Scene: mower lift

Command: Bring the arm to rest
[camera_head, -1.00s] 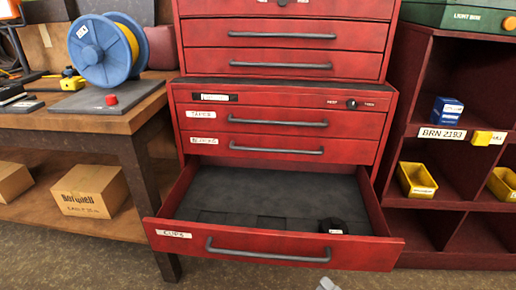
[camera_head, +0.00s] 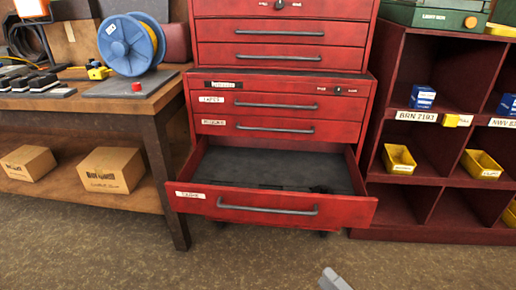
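A small grey piece of my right gripper (camera_head: 333,280) shows at the bottom edge, right of centre, above the floor in the picture. Its fingers are too little in view to tell open from shut. My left gripper is not in view. The red tool cabinet (camera_head: 285,54) stands ahead with its bottom drawer (camera_head: 255,208) pulled open. A small dark object (camera_head: 320,189) lies in the right part of that drawer, partly hidden by the drawer front. The gripper piece appears apart from the drawer.
A wooden workbench (camera_head: 158,97) with a blue reel (camera_head: 128,45) stands at left, cardboard boxes (camera_head: 112,170) on its lower shelf. A dark red shelf unit (camera_head: 412,156) with yellow bins (camera_head: 398,159) stands at right. The floor (camera_head: 190,265) in front is clear.

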